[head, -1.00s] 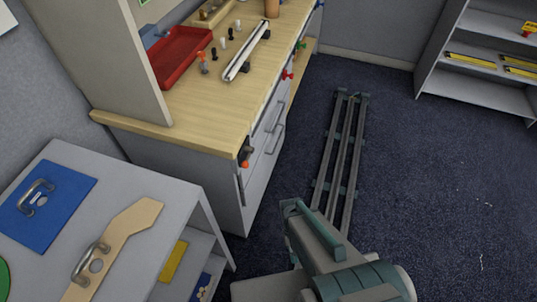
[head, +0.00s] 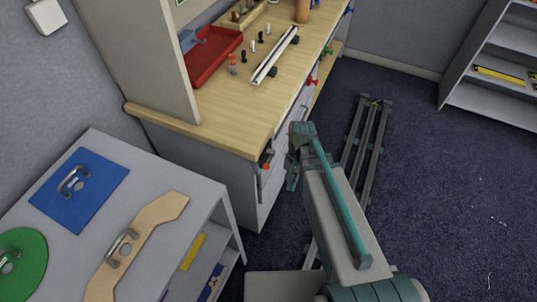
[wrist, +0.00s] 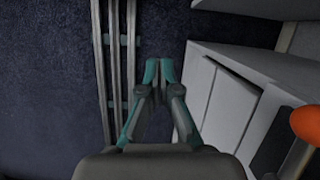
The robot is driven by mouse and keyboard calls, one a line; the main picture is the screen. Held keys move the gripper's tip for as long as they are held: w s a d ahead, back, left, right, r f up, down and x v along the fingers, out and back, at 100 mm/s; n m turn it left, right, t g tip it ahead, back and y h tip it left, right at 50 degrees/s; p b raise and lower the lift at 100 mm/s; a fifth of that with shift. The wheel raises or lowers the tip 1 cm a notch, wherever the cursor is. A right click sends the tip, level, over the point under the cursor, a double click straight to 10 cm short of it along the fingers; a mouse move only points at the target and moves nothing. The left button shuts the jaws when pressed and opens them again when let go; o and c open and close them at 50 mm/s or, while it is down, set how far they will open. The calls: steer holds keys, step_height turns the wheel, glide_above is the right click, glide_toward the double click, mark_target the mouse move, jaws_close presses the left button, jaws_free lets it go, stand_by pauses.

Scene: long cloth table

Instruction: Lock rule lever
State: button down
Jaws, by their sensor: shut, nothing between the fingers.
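An orange-tipped lever (head: 266,165) sits on the near end of the wooden-topped bench, at its front corner. In the wrist view its orange knob (wrist: 305,124) and pale stem show large at the lower right. A long pale rule (head: 275,56) with dark end pieces lies on the bench top. Which of these parts belong together, I cannot tell. My gripper (head: 291,186) hangs just right of the orange-tipped lever, apart from it. In the wrist view its fingertips (wrist: 160,72) are together and hold nothing, with the knob to their right.
The bench (head: 225,117) has drawers facing the floor rails (head: 365,145). A red tray (head: 213,57) and small pegs stand on top. A grey side table (head: 135,170) at left carries blue, green and wooden handled boards. The floor at right is clear.

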step_height(320, 180, up, 22)
steer(key=m+t+p, duration=0.1)
steer(key=t+p, duration=0.1)
steer(key=p, duration=0.1)
glide_above(267, 163)
steer(key=w+d, duration=0.2)
steer(key=d, duration=0.1)
steer(key=shift+w+r+m+y, duration=0.15)
steer(key=shift+r+m+y, duration=0.2)
steer(key=shift+r, duration=0.4)
steer(key=shift+f, duration=0.1)
steer(key=shift+p+x, duration=2.3)
steer(key=shift+x, duration=4.65)
steer(key=shift+f, duration=0.1)
steer(key=shift+s+a+b, duration=0.15)
steer(key=shift+s+b, duration=0.1)
steer(key=shift+b, duration=0.1)
